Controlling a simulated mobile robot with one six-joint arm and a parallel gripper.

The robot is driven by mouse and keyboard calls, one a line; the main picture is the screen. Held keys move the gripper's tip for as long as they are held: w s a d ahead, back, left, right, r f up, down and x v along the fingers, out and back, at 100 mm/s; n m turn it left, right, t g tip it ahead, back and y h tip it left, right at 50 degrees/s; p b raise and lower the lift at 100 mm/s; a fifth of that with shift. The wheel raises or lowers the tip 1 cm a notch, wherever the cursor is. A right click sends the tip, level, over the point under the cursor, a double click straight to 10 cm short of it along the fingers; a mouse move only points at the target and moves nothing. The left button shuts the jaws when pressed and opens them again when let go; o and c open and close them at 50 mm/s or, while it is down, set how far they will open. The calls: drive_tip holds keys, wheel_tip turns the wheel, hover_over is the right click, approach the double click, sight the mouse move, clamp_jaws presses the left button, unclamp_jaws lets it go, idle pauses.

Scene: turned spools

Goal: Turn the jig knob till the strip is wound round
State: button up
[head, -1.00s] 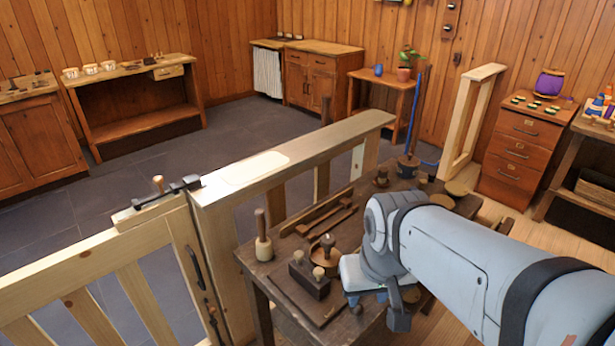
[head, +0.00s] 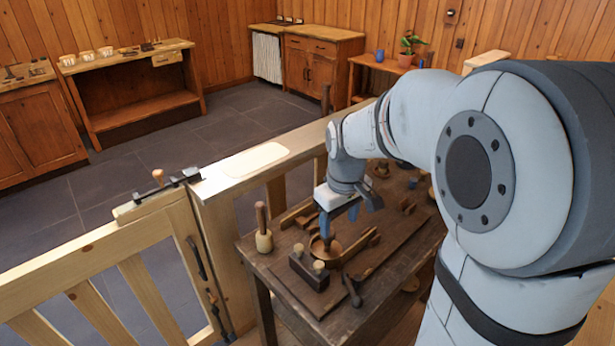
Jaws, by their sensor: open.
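A round brown wooden piece (head: 319,252), which looks like the jig, sits on the dark workbench (head: 285,292) near its left end. In the earlier head view a small knob stands on top of it; now my gripper covers the knob. My gripper (head: 326,234) points down right over the round piece, blue fingers low at its middle. The jaws are open; whether they stand around the knob cannot be seen. A brown wooden bar (head: 360,246) lies just right of the round piece. I cannot tell whether this is the strip.
A wooden railing (head: 240,178) runs behind the bench. My arm hides the bench's right part.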

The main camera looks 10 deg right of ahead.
sight(327, 244)
drive_tip(key=w+f+n, duration=0.1)
drive_tip(key=w, duration=0.2)
drive_tip(key=w+f+n, duration=0.1)
drive_tip(key=w+f, duration=0.1)
drive_tip(key=w, duration=0.1)
drive_tip(key=w+f+n+g+p, duration=0.1)
drive_tip(key=w+f, duration=0.1)
drive_tip(key=w, duration=0.2)
drive_tip(key=shift+d+f+n, duration=0.1)
drive_tip(key=shift+f+n, duration=0.1)
drive_tip(key=shift+n, duration=0.1)
drive_tip(key=shift+w+f, duration=0.1)
drive_tip(key=shift+f, duration=0.25)
wheel_tip(327, 244, down, 8)
drive_tip(key=shift+r+p, duration=0.25)
drive_tip(key=shift+p, duration=0.1)
drive_tip(key=shift+c, duration=0.5)
drive_tip(key=c, duration=0.9)
